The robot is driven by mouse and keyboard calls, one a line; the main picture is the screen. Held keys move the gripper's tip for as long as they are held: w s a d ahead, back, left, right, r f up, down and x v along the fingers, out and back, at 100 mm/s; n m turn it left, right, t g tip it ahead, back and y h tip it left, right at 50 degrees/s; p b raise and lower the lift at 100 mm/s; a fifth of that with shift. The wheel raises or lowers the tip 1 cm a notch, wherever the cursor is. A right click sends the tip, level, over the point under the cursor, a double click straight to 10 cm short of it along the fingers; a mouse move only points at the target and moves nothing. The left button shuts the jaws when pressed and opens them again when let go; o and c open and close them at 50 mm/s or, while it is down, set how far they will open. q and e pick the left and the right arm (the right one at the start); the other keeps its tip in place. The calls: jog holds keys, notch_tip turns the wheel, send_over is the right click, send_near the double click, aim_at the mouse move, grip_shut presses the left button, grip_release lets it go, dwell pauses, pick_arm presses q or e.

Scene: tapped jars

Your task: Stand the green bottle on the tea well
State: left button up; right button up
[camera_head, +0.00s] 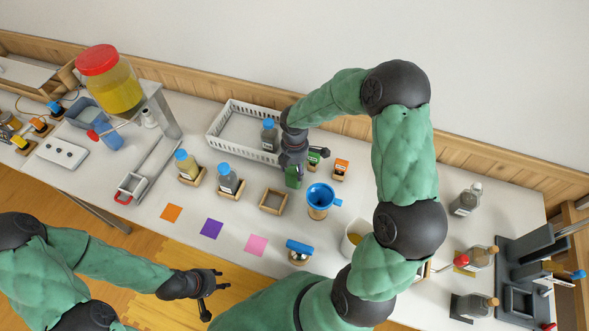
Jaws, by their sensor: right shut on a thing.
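My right gripper (293,160) is over the back middle of the table, shut on the green bottle (294,178). The green bottle hangs below the fingers; its upper part is hidden by them, and I cannot tell whether its bottom touches the table. An empty square wooden well (271,210) stands just in front and to the left of it; no label shows which well is the tea well. My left gripper (213,293) is open and empty at the front edge of the table, far from the bottle.
A white basket (222,127) is behind. A green-topped item (316,156) and an orange-topped one (341,168) sit close right of the gripper. A blue funnel (321,196) stands front right.

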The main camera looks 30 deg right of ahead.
notch_tip(320, 180, up, 17)
jog(key=p, duration=0.3)
jog(key=s+a+f+b, duration=0.1)
jog(key=s+a+f, duration=0.1)
jog(key=s+a, duration=0.6)
jog(key=s+a+f+b, duration=0.2)
jog(key=s+a, duration=0.6)
jog(key=w+d+f+b, duration=0.2)
jog(key=w+d+f, duration=0.1)
jog(key=w+f, duration=0.3)
jog(key=w+d+f+b, duration=0.2)
jog(key=w+d+f, duration=0.1)
jog(key=w+f, duration=0.3)
jog(key=shift+w+f+b, duration=0.15)
jog(key=shift+f+b, duration=0.25)
jog(key=shift+f, duration=0.1)
